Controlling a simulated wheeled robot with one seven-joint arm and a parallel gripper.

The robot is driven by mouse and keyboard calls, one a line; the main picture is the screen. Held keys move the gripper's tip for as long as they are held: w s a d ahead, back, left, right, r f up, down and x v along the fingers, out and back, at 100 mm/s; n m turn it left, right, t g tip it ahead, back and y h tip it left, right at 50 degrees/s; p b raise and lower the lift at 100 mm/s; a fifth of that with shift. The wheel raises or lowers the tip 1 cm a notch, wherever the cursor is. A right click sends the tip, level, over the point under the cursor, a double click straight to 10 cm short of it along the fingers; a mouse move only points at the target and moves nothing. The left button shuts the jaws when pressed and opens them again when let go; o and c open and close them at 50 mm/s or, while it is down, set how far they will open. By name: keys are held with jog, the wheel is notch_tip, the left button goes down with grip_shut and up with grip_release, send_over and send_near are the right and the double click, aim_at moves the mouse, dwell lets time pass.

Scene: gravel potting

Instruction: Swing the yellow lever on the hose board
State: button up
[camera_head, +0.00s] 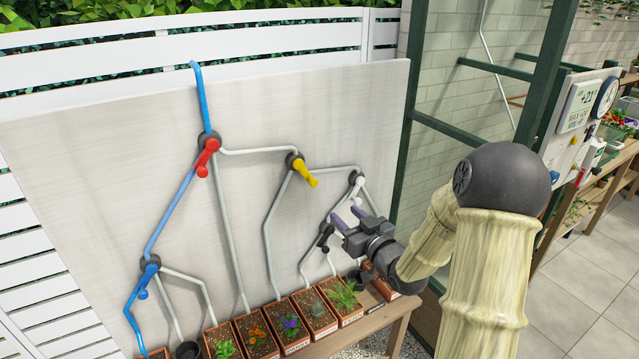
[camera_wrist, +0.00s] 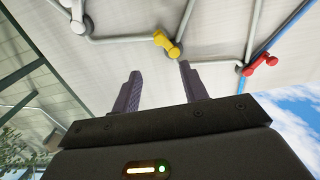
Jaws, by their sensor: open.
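The yellow lever (camera_head: 305,170) sits on a dark round valve at the upper middle of the pale hose board (camera_head: 150,130). Its handle points down to the right in the head view. In the wrist view the yellow lever (camera_wrist: 167,44) shows just beyond the right fingertip. My gripper (camera_head: 346,217) is open and empty, in front of the board, below and to the right of the yellow lever and apart from it. Both fingers (camera_wrist: 161,80) show in the wrist view with nothing between them.
A red lever (camera_head: 206,157) is left of the yellow one, a blue lever (camera_head: 146,279) at lower left. A white lever (camera_head: 358,184) and a black lever (camera_head: 326,235) are near my gripper. Planted pots (camera_head: 256,335) line the wooden bench below. A dark green frame (camera_head: 408,100) stands right.

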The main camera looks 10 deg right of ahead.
jog(key=p, duration=0.4)
send_near(316, 184)
jog(key=x, duration=0.4)
jog(key=shift+w+d, duration=0.1)
jog(key=shift+w, duration=0.25)
jog(key=w+a, duration=0.1)
jog(key=w+a+p, duration=0.1)
jog(key=w, duration=0.1)
jog(key=w+a, duration=0.1)
jog(key=shift+w+p, duration=0.2)
jog(key=shift+p, duration=0.1)
jog(key=shift+w, duration=0.35)
jog(key=shift+w+d+f, duration=0.1)
jog(key=shift+w+d, duration=0.1)
jog(key=shift+w, duration=0.1)
jog(key=shift+w, duration=0.1)
grip_shut()
jog(key=shift+d, duration=0.2)
